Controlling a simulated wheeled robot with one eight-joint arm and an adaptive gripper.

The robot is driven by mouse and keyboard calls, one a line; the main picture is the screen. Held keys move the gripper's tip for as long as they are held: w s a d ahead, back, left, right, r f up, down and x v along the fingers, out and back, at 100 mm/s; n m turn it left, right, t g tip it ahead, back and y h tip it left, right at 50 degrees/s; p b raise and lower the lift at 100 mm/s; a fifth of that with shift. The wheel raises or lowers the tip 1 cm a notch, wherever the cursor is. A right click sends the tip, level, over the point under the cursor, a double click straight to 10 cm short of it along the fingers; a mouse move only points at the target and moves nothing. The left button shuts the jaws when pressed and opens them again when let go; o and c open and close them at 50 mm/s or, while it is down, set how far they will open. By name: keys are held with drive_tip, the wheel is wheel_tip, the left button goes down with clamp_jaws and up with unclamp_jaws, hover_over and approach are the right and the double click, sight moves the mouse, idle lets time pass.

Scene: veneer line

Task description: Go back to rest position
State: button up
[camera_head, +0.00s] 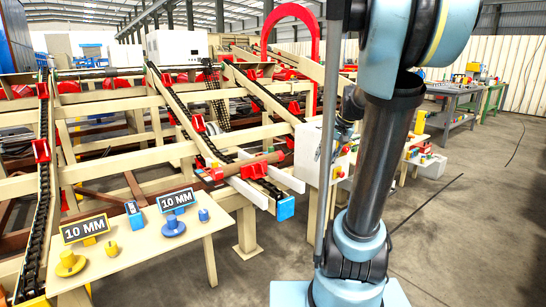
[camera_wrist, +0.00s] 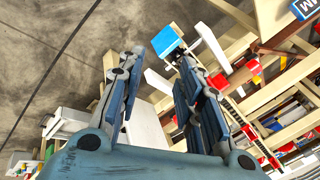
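My gripper (camera_wrist: 155,62) shows in the wrist view, its two blue-grey fingers spread apart with a clear gap between them. Nothing is held between the fingers. Behind the gap lie grey floor and parts of the cream-framed line. In the head view my blue and black arm rises at the centre right, and its upper end runs out of the picture at the top. The gripper itself cannot be made out in the head view.
A conveyor frame (camera_head: 120,103) with chains and red parts fills the left. A cream table (camera_head: 140,255) holds "10 MM" signs (camera_head: 176,200) and yellow and blue pieces. A white control box (camera_head: 312,155) stands close to my arm. Floor (camera_head: 470,225) at right is mostly clear.

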drive_tip(key=s+f+n+h, duration=0.1)
drive_tip(key=s+f, duration=0.3)
drive_tip(key=s, duration=0.3)
drive_tip(key=s+f+n+h, duration=0.1)
drive_tip(key=s+f, duration=0.4)
drive_tip(key=s, duration=0.3)
drive_tip(key=s+f+n+g+h, duration=0.1)
drive_tip(key=s+f, duration=0.3)
drive_tip(key=s, duration=0.4)
drive_tip(key=shift+s+a+f+n, duration=0.2)
drive_tip(key=shift+a+f+n, duration=0.1)
drive_tip(key=shift+n, duration=0.1)
